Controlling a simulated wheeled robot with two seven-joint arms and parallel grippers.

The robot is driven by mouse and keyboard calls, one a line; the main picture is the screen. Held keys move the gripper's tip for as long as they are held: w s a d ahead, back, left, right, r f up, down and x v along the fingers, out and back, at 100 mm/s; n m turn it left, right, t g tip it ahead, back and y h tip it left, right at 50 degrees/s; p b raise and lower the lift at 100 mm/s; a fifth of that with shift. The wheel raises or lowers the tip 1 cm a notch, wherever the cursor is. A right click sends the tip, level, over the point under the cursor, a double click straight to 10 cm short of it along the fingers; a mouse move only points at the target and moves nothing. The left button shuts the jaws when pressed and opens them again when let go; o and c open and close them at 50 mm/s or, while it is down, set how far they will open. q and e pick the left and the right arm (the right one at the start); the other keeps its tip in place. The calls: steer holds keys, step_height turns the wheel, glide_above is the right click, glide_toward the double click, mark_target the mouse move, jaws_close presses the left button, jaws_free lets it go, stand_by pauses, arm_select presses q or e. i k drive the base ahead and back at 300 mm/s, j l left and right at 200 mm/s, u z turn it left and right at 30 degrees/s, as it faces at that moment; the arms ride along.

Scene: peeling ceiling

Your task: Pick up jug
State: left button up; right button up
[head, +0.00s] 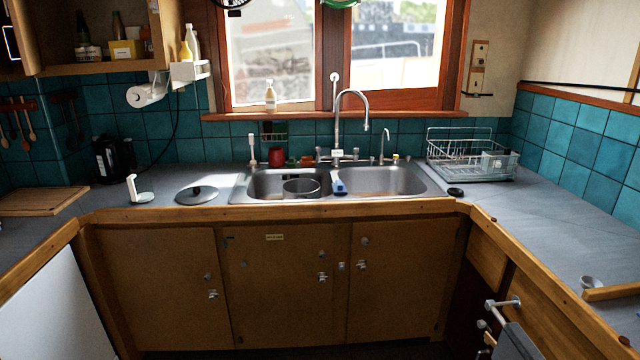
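No thing here is plainly a jug. The closest in shape is a black, kettle-like vessel (113,159) on the left counter against the teal tiles. It stands upright, and its details are dark and hard to make out. A small red pot or cup (277,157) stands behind the sink, too small to tell its kind. Neither of my grippers shows in the head view, so nothing is seen touching these things.
A double sink (382,181) with a pot in its left basin is below the window. A lid (197,194) and a white holder (139,191) stand near the black vessel. A cutting board (38,201) lies left. A dish rack (470,157) stands right. The right counter is mostly clear.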

mark_target(139, 182)
steer(key=i+l+u, duration=0.2)
steer(key=i, duration=1.05)
steer(key=j, duration=0.1)
